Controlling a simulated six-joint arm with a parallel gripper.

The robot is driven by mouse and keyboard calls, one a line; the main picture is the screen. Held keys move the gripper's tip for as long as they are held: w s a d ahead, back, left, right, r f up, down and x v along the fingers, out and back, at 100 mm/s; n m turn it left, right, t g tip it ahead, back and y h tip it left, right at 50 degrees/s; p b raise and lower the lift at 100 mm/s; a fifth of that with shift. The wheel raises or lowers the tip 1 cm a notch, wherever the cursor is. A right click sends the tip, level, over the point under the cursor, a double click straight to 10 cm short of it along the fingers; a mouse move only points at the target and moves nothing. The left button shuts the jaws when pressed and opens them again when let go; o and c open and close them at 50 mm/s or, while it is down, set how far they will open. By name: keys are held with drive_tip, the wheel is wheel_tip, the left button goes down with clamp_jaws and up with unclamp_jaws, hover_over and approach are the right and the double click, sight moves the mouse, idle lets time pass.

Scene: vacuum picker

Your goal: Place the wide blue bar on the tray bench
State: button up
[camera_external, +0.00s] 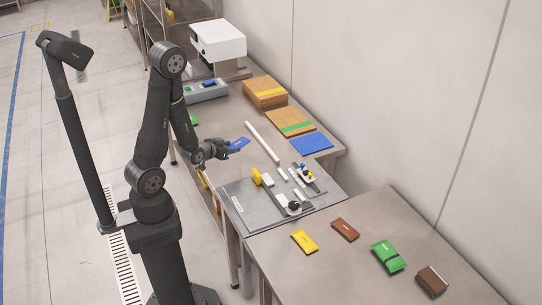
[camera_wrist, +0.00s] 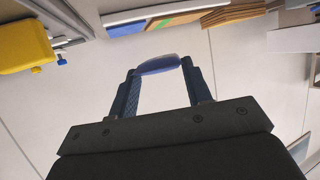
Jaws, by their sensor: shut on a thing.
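My gripper (camera_external: 230,148) is shut on a blue bar (camera_external: 240,143) and holds it above the bench with the grey fixture plate. In the wrist view the blue bar (camera_wrist: 158,65) spans between the two dark fingertips, seen edge-on. Its width is hard to judge there. A front bench (camera_external: 345,270) carries a yellow bar (camera_external: 304,242), a brown bar (camera_external: 345,229), green bars (camera_external: 388,255) and a dark brown bar (camera_external: 432,281). I cannot tell for sure which bench is the tray bench.
The grey fixture plate (camera_external: 238,205) has a yellow block (camera_external: 256,176), white blocks and clamps. Behind it lie a white rod (camera_external: 263,142), a blue sheet (camera_external: 311,143) and wooden boards (camera_external: 265,91). A grey tray (camera_external: 197,95) with a blue item and a white machine (camera_external: 218,40) stand farther back.

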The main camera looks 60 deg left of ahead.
drive_tip(key=a+f, duration=0.2)
drive_tip(key=a, duration=0.1)
drive_tip(key=a+f, duration=0.2)
drive_tip(key=a, duration=0.2)
drive_tip(key=a+f, duration=0.2)
drive_tip(key=a, duration=0.1)
drive_tip(key=shift+a+f, duration=0.3)
drive_tip(key=shift+a, duration=0.1)
drive_tip(key=shift+a+f, duration=0.1)
drive_tip(key=shift+f, duration=1.95)
drive_tip(key=o, duration=1.1)
drive_tip(key=shift+f, duration=0.15)
drive_tip(key=shift+c, duration=0.2)
drive_tip(key=shift+r, duration=0.2)
drive_tip(key=v, duration=1.1)
drive_tip(key=shift+s, duration=0.25)
drive_tip(key=o, duration=0.4)
drive_tip(key=shift+s+r, duration=0.15)
drive_tip(key=shift+s, duration=0.05)
drive_tip(key=shift+c, duration=0.2)
